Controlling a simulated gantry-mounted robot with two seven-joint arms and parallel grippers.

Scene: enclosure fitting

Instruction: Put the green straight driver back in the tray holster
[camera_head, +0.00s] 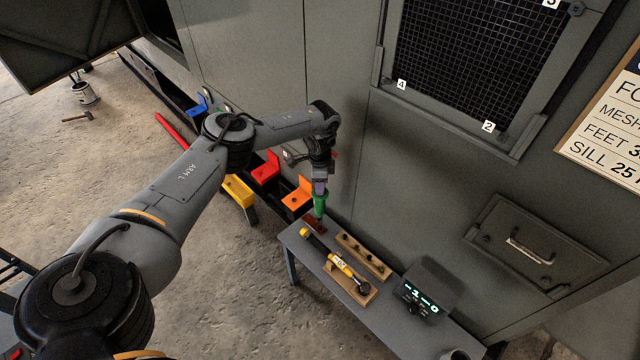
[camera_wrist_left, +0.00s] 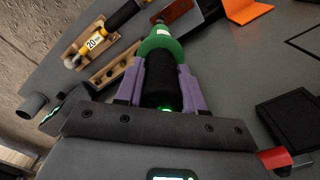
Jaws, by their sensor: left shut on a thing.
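The green straight driver (camera_head: 320,206) hangs roughly upright, nose down, over the far left end of the grey tray table (camera_head: 297,246). My left gripper (camera_head: 320,187) is shut on it. In the left wrist view the purple fingers (camera_wrist_left: 162,78) grip the black handle of the driver (camera_wrist_left: 158,42), its green collar beyond them. A reddish-brown piece (camera_head: 314,225), perhaps the holster, lies just below the driver's nose; it also shows in the left wrist view (camera_wrist_left: 178,10). I cannot tell whether the nose touches it. My right gripper is out of view.
A yellow-and-black tool (camera_head: 335,262) marked 20 rests on a wooden cradle. Beside it are a wooden block (camera_head: 362,257) with several holes and a dark box (camera_head: 427,290) with a lit display. The grey cabinet wall (camera_head: 410,180) stands close behind; coloured bins (camera_head: 298,196) sit left.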

